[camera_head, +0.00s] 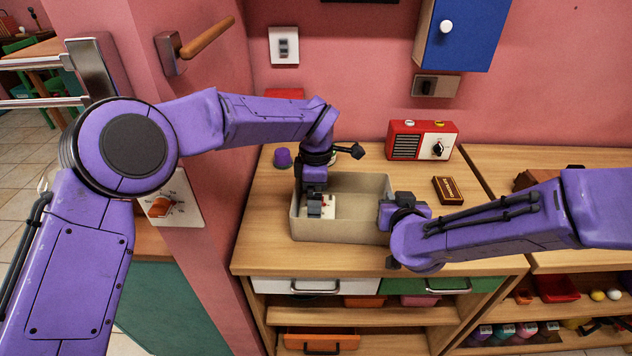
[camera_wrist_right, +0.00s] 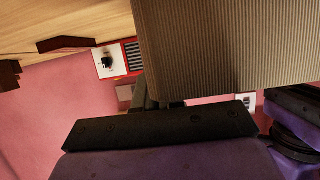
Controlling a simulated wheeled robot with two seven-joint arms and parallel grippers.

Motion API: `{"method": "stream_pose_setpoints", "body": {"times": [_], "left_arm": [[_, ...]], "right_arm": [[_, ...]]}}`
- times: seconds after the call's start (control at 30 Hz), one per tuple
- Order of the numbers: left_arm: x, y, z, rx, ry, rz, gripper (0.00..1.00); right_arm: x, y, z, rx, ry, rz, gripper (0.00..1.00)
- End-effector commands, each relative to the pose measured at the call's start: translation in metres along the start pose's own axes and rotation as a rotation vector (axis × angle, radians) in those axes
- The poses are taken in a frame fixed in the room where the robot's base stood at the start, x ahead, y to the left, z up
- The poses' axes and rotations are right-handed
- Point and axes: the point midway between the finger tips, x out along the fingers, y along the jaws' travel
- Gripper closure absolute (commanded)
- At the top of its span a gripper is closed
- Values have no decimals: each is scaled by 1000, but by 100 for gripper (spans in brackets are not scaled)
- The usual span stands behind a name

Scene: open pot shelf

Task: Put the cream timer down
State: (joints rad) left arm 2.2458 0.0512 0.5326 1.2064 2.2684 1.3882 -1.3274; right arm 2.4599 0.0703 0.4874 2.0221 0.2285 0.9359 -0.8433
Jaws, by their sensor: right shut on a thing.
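The cream timer (camera_head: 328,202), a small pale block with red marks, is inside the left part of a beige-grey bin (camera_head: 340,227) on the wooden counter. My left gripper (camera_head: 314,208) reaches down into the bin at the timer and partly covers it. I cannot tell whether its fingers are closed on the timer or whether the timer touches the bin floor. My right gripper (camera_head: 388,212) is at the bin's right end, shut on the bin wall. In the right wrist view the bin's ribbed side (camera_wrist_right: 235,45) fills the upper right, hiding the fingertips.
A red radio (camera_head: 422,140) and a dark box with yellow markings (camera_head: 448,190) stand behind and right of the bin. A purple cup-like thing (camera_head: 283,157) is at the back left. Drawers (camera_head: 315,286) lie below the counter. The counter's front left is clear.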

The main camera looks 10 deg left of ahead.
Motion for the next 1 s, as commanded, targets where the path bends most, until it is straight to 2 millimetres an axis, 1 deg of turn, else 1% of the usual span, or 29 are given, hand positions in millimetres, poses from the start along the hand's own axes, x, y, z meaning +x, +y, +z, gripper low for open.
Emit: {"method": "stream_pose_setpoints", "body": {"times": [0.2,0.3,0.4,0.53,0.77,0.8,0.87,0.9,1.0], "left_arm": [[-56,0,0,-3,-4,4,0],[-80,0,0,-3,-3,3,0],[-98,1,0,-3,-1,2,0],[-110,0,0,-2,-1,0,0],[-112,0,0,-1,-1,0,0],[-112,0,0,-1,-1,0,0],[-112,0,0,-2,-1,0,0],[-112,0,0,-2,-1,0,0],[-112,0,0,-2,-1,0,0]], "right_arm": [[0,0,0,0,1,0,100],[0,0,0,0,1,0,100],[0,0,0,0,1,0,100],[0,0,0,0,1,0,100],[0,0,0,0,1,0,100],[0,0,0,0,1,0,88],[0,0,0,0,1,0,69],[0,0,0,0,1,0,62],[0,0,0,0,1,0,62]]}}
